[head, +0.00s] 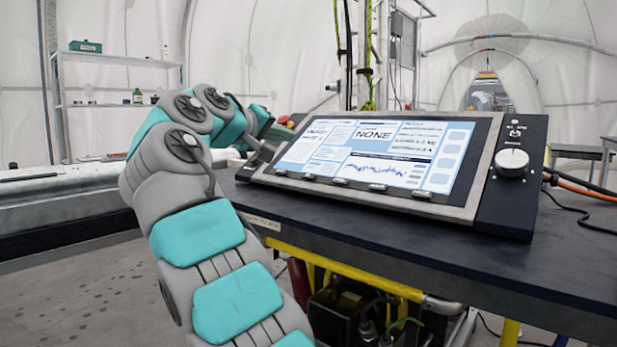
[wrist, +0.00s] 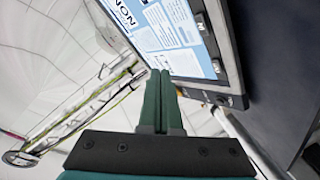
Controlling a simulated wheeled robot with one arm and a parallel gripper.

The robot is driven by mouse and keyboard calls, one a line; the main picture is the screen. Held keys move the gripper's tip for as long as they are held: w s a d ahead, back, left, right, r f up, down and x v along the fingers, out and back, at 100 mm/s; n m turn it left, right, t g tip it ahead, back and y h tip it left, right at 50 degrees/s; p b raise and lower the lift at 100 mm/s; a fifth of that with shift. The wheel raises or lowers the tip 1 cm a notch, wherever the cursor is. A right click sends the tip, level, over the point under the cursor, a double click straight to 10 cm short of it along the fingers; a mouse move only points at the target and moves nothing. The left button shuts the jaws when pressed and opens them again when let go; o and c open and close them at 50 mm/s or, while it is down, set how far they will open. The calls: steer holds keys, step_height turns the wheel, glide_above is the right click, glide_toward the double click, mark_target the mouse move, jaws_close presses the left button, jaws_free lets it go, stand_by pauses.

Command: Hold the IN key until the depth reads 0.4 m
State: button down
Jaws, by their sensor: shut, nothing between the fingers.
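The console (head: 368,157) stands tilted on the dark table, its lit screen showing the large word "NONE"; I cannot make out a depth figure. Several small keys (head: 342,182) line its lower bezel, too small to read in the head view. In the wrist view two dark keys (wrist: 215,68) with pale lettering show on the bezel; I cannot tell for certain which is IN. In the head view my arm reaches to the console's left end.
A white knob (head: 511,163) and a small switch sit on the console's right side panel. Orange and black cables (head: 583,190) run off to the right. The dark tabletop (head: 400,235) is bare in front of the console. A yellow frame (head: 345,270) runs below it.

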mark_target(308, 176)
steer(key=w+f+b, duration=0.1)
steer(key=f, duration=0.1)
steer(key=w+d+f+b, duration=0.1)
steer(key=f+b, duration=0.1)
steer(key=w+d+f+b, duration=0.1)
steer(key=f+b, duration=0.1)
steer(key=shift+d, duration=0.2)
steer(key=shift+w+d+f+b, duration=0.3)
steer(key=shift+w+f+b, duration=0.1)
steer(key=shift+f+b, duration=0.1)
steer(key=shift+d+f, duration=0.1)
steer(key=shift+f, duration=0.05)
stand_by(1.5)
steer(key=shift+w+d+f, duration=0.1)
steer(key=shift+w+f, duration=0.1)
